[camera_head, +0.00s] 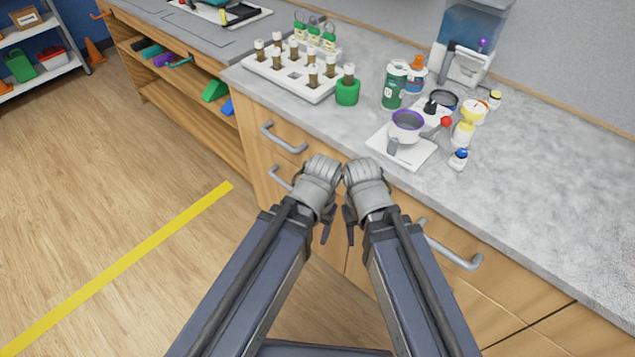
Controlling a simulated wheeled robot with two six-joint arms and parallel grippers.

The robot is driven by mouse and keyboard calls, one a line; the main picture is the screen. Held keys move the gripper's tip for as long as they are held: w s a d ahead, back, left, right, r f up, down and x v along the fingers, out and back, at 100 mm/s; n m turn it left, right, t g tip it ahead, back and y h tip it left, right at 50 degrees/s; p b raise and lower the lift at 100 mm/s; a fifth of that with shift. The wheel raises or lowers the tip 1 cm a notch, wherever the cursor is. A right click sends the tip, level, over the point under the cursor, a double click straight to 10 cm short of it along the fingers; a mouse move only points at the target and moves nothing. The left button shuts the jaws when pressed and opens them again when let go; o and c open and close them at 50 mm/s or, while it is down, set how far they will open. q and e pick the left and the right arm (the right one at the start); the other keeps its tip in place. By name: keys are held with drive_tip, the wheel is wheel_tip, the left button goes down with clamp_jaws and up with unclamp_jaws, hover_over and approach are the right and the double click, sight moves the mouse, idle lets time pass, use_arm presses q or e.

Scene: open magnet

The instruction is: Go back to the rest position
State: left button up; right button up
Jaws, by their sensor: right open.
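My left gripper (327,226) and my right gripper (350,222) are side by side in the middle of the head view, in front of the counter's drawers. Both arms come up from the bottom edge, and their grey wrists nearly meet near the counter's front edge. The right gripper is open, and I see nothing in it. The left gripper's fingers are small, dark and partly hidden by its own wrist, so I cannot tell its opening. No held object shows in it.
The grey counter (560,215) holds a white vial rack (262,70), a green cup (347,93), a green bottle (393,88) and a white scale (416,155) with a purple-rimmed bowl (407,122). Drawer handles (455,252) stick out. The floor at left is clear, with a yellow stripe (125,265).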

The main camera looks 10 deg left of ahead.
use_arm(q)
wheel_tip(320, 180, up, 9)
drive_tip(key=p, duration=0.8)
drive_tip(key=shift+p, duration=0.3)
drive_tip(key=shift+c, duration=0.2)
